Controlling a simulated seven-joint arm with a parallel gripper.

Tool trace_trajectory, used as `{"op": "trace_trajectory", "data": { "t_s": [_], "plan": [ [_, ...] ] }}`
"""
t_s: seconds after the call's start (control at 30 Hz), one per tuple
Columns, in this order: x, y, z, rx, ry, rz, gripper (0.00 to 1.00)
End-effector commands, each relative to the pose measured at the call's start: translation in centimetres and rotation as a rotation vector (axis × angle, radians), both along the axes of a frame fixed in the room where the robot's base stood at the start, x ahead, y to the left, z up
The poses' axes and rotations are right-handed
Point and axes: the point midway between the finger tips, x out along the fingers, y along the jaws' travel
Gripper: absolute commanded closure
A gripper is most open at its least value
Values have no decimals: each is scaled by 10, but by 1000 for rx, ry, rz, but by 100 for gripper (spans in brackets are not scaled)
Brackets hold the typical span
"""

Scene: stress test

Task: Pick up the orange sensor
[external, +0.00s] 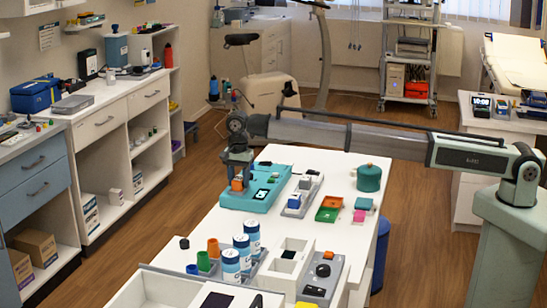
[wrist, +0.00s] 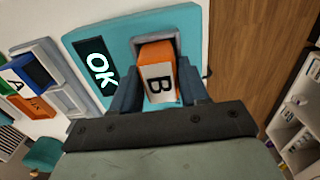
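The orange sensor (wrist: 158,75) is a small block with a white face marked "B". It stands at a grey-rimmed socket on a teal panel (wrist: 110,37), beside a dark display reading "OK" (wrist: 98,72). My gripper (wrist: 157,88) has one finger on each side of the sensor, very close to it. I cannot tell whether both fingers touch it. In the external view the orange sensor (external: 237,184) shows small under my gripper (external: 238,172), on the teal panel (external: 252,201) on the white table. The sensor's lower end is hidden.
White-and-blue cans (external: 231,265) stand nearer the camera. In the wrist view, wooden floor (wrist: 245,50) lies past the table edge.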

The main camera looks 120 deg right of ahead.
Motion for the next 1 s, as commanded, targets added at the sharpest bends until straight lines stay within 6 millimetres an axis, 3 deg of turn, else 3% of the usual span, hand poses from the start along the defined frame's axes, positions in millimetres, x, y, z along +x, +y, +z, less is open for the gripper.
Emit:
{"op": "trace_trajectory", "data": {
  "t_s": [0.33,0.67,1.0],
  "plan": [
    [0,0,0,0,0,0,89],
    [0,0,6,0,0,0,90],
    [1,-1,61,-1,-1,0,90]
  ]
}}
